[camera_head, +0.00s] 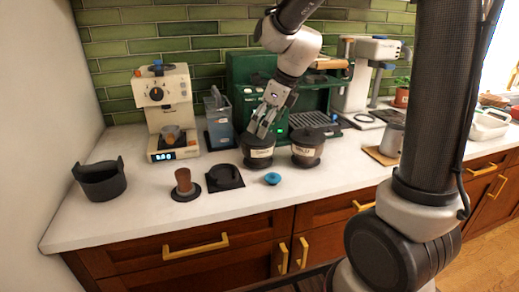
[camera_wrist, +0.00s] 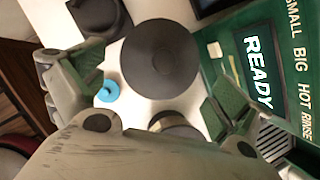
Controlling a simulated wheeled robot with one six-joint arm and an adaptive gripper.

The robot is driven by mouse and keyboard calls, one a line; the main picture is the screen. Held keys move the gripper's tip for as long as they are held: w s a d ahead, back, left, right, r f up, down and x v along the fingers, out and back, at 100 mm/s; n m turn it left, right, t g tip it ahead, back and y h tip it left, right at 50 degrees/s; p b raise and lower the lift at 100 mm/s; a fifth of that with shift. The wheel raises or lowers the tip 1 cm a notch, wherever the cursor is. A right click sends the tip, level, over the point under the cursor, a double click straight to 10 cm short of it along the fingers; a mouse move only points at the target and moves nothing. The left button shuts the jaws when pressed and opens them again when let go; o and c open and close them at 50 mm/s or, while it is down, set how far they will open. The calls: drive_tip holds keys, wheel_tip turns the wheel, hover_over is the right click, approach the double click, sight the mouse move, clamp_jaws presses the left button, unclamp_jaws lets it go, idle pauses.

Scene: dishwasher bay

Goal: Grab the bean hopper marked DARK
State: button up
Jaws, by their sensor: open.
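Two dark bean hoppers with pale labels stand side by side on the white counter in the head view, the left one (camera_head: 258,155) and the right one (camera_head: 307,150). The labels are too small to read surely, so I cannot tell which says DARK. My gripper (camera_head: 263,130) is open and empty, pointing down just above the left hopper. In the wrist view, the left hopper's round dark lid (camera_wrist: 160,60) lies between and slightly beyond my spread fingers (camera_wrist: 157,88). The right hopper (camera_wrist: 178,124) is partly hidden behind my gripper there.
A green machine (camera_head: 241,70) stands right behind the hoppers; its READY display (camera_wrist: 258,72) shows in the wrist view. A small blue object (camera_head: 272,178), a black holder (camera_head: 225,177) and a brown-handled tamper (camera_head: 184,182) lie in front. A cream machine (camera_head: 165,100) is at left.

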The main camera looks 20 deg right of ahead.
sight(258, 143)
drive_tip(key=shift+f+m, duration=0.1)
drive_tip(key=shift+m, duration=0.2)
drive_tip(key=shift+w+a+f, duration=0.1)
drive_tip(key=shift+f, duration=0.2)
drive_tip(key=x, duration=0.7)
drive_tip(key=shift+d+f, duration=0.1)
drive_tip(key=shift+d, duration=0.15)
drive_tip(key=c, duration=1.1)
